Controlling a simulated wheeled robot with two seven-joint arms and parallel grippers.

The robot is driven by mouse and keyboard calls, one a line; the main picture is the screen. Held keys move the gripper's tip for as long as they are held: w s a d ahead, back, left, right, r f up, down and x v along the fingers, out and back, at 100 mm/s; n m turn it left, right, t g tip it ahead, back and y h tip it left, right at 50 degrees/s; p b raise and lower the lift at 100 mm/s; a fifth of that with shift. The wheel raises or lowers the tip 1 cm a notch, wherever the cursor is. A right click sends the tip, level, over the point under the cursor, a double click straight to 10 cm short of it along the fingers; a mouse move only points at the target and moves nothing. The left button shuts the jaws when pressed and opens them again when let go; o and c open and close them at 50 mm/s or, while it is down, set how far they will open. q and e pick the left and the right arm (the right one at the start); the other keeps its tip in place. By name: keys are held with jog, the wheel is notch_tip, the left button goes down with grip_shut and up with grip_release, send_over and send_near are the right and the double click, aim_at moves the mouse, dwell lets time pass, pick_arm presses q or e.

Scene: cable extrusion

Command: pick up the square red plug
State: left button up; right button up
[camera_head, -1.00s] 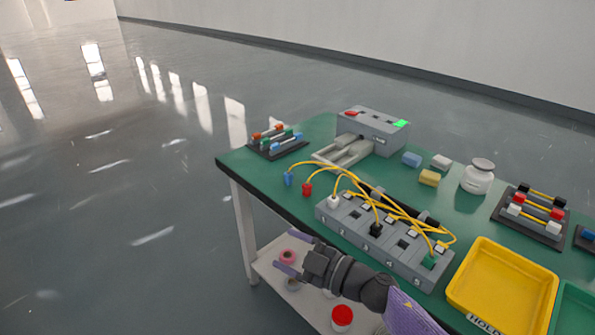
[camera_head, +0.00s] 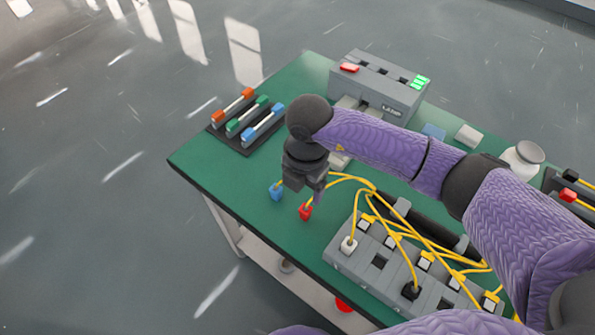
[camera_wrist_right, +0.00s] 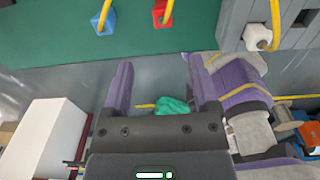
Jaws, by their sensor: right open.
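The square red plug (camera_head: 305,211) sits at the end of a yellow cable on the green table near its front edge. It also shows at the top of the right wrist view (camera_wrist_right: 162,14), beyond the fingers. A blue plug (camera_head: 275,192) is just left of it, also in the right wrist view (camera_wrist_right: 103,22). My right gripper (camera_head: 304,188) points down close to both plugs in the head view. Its two purple fingers (camera_wrist_right: 159,85) are apart with no plug between them. My left gripper is not in view.
A grey socket block (camera_head: 380,262) with yellow cables stands right of the red plug. A rack of coloured pieces (camera_head: 247,122) is at the back left, and a grey machine (camera_head: 378,88) stands at the back. The green table (camera_head: 225,170) is bare left of the plugs.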

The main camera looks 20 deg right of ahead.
aim_at(306, 208)
jog(key=shift+w+d+f+b, duration=0.3)
jog(key=shift+w+f, duration=0.1)
jog(key=shift+f, duration=0.25)
jog(key=f+b, duration=0.1)
jog(key=f, duration=0.1)
jog(key=f+b, duration=0.1)
jog(key=f, duration=0.2)
jog(key=f+b, duration=0.1)
jog(key=f, duration=0.2)
jog(key=shift+s, duration=0.4)
jog(key=shift+f+b, duration=0.35)
jog(key=shift+r, duration=0.15)
jog(key=c, duration=0.9)
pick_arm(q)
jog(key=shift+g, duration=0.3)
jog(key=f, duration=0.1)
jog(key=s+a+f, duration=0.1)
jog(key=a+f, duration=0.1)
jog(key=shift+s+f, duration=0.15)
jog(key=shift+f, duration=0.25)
pick_arm(e)
grip_shut()
